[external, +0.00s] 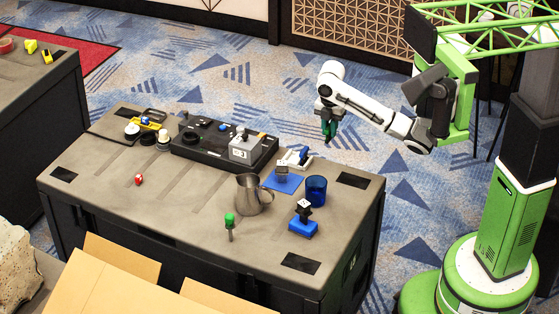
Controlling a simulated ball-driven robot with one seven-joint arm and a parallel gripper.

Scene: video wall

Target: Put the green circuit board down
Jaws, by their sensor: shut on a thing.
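My gripper (327,137) hangs pointing down at the end of the white arm, beyond the back right edge of the grey-topped table (190,215) in the picture. It is shut on the green circuit board (329,126), which shows as a small dark green shape at the jaws. The board is held in the air, above the height of the tabletop. Its outline is small and partly hidden by the fingers.
A black tray (190,153) with a grey box (243,149) stands at the table's back. A metal pitcher (250,195), blue cup (316,189), blue mat (283,182) and blue-based item (303,225) crowd the right. The table's front left is mostly clear around a red die (138,179).

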